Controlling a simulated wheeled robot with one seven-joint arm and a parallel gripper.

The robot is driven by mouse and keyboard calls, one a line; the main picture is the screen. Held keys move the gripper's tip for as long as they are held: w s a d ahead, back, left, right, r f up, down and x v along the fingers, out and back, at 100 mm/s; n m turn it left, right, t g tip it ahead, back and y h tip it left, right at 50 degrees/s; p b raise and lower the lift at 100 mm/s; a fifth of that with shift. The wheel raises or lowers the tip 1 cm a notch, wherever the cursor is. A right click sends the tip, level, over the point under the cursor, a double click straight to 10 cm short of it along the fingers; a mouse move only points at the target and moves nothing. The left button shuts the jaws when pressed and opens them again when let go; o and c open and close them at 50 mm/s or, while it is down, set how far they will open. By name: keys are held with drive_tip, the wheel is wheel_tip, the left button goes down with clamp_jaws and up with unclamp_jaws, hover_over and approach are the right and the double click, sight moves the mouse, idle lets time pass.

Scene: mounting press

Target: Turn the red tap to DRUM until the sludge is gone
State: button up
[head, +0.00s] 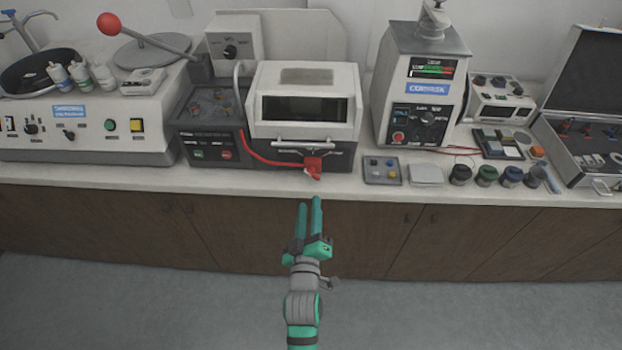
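The red tap (313,168) sits low on the front of a white and dark bench machine (302,100), near the counter's front edge. A red hose (262,160) runs to it from the dark unit on the left. Lettering beside the tap is too small to read, so its setting cannot be told. No sludge can be made out. My gripper (310,202) is in front of the counter, just below the tap in the picture and apart from it. Its two green fingers point toward the counter with a narrow empty gap between them, so it is open.
A small tray (382,181) and a pale block (426,175) lie right of the tap. Several dark-lidded jars (486,176) stand farther right. A tall press (420,85) stands behind them. The counter edge (230,190) lies before my gripper.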

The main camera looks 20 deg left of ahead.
sight(312, 176)
drive_tip(key=x, duration=1)
drive_tip(key=shift+w+a, duration=0.1)
drive_tip(key=shift+w, duration=0.3)
clamp_jaws()
